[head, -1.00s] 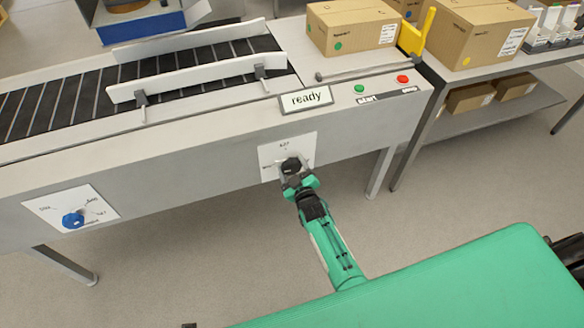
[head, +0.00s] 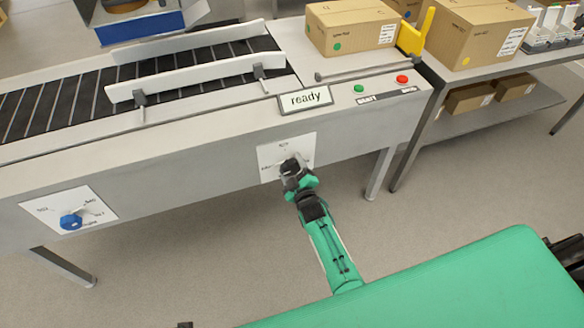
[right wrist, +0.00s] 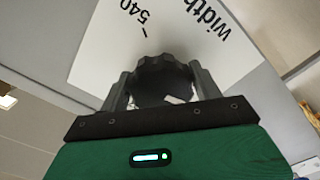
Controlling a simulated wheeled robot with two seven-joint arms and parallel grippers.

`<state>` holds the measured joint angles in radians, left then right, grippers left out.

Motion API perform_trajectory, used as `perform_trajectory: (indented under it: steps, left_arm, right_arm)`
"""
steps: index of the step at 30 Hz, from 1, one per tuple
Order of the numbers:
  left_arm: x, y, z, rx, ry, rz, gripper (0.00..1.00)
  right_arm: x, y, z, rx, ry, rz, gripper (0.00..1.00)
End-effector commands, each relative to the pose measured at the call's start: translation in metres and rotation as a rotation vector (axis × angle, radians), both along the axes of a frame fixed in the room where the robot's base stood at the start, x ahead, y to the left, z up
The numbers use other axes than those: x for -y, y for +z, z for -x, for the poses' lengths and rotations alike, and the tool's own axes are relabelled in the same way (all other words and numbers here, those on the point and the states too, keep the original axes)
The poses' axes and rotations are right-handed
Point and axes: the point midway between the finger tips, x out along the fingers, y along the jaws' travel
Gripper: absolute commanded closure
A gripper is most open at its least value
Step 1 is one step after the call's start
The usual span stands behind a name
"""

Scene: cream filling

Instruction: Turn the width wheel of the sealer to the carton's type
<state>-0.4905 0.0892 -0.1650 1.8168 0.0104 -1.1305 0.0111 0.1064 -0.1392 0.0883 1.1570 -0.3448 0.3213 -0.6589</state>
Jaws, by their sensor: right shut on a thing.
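The sealer (head: 215,140) is a long grey machine with a conveyor on top. The width wheel (right wrist: 162,80) is a black ribbed knob on a white plate (right wrist: 100,45) that reads "width" and "540" in the right wrist view. My right gripper (head: 292,174) is shut on the wheel, with one finger on each side in the right wrist view (right wrist: 162,88). The gripper hides much of the wheel and its pointer in the head view. A carton (head: 352,28) with a green dot sits on the sealer's right end. My left gripper is not in view.
A blue knob (head: 71,222) on another white plate is at the left of the front panel. A "ready" sign (head: 305,99), a green button (head: 359,88) and a red button (head: 402,79) are above the wheel. More cartons (head: 478,35) stand on the right table.

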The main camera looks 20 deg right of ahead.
Motion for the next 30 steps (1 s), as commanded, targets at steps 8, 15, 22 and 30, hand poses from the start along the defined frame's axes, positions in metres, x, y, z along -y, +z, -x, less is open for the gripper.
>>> perform_trajectory:
  steps: [8,15,22,30]
  left_arm:
    - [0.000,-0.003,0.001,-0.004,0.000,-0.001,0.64]
    - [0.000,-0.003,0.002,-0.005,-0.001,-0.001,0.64]
    - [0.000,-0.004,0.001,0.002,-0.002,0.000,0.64]
    - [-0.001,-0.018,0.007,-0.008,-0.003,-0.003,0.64]
  right_arm:
    - [0.000,-0.001,0.001,-0.003,0.000,-0.001,0.13]
    - [0.000,-0.001,0.001,-0.001,0.000,-0.001,0.13]
    - [0.001,-0.001,0.020,-0.003,0.000,-0.001,0.13]
    - [0.002,-0.001,0.069,-0.004,0.001,0.000,0.13]
